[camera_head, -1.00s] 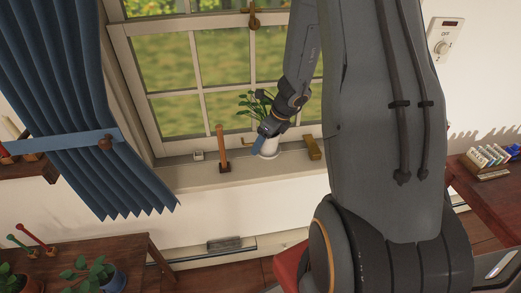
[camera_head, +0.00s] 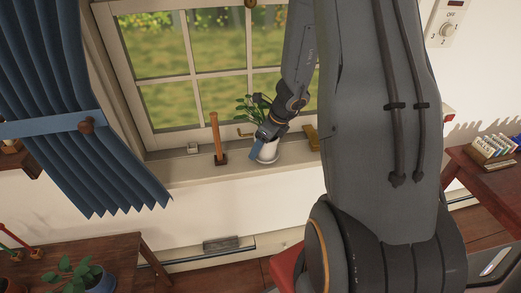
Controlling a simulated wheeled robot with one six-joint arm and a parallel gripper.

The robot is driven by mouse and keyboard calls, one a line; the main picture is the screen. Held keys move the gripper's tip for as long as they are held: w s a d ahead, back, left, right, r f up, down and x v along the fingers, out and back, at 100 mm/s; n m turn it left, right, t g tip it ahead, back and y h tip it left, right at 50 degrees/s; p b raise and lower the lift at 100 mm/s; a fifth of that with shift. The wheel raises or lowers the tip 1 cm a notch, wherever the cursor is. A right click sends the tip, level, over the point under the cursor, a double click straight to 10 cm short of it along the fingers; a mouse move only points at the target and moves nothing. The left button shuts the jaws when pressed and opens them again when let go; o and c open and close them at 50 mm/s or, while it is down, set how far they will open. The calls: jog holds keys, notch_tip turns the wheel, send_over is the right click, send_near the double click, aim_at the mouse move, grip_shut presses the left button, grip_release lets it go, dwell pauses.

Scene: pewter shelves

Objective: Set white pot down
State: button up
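The white pot (camera_head: 267,154) with a green leafy plant (camera_head: 249,107) is at the window, in front of the sill (camera_head: 180,170) in the picture. It looks about upright. My gripper (camera_head: 261,143) comes down from the upper right onto the pot's rim, with a blue finger showing on the pot's left side. It appears shut on the pot, which has moved along with it. The other finger is hidden. I cannot tell whether the pot's base touches the sill.
A brassy object (camera_head: 312,138) is close on the right. A blue curtain (camera_head: 75,130) hangs at left. A table with a plant (camera_head: 88,275) is at lower left.

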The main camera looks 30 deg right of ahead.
aim_at(274, 139)
jog(key=shift+w+d+f, duration=0.1)
jog(key=shift+w+f, duration=0.05)
jog(key=shift+f, duration=0.1)
jog(key=o, duration=1.7)
jog(key=shift+f, duration=0.1)
jog(key=p+v, duration=0.1)
jog(key=v, duration=1.1)
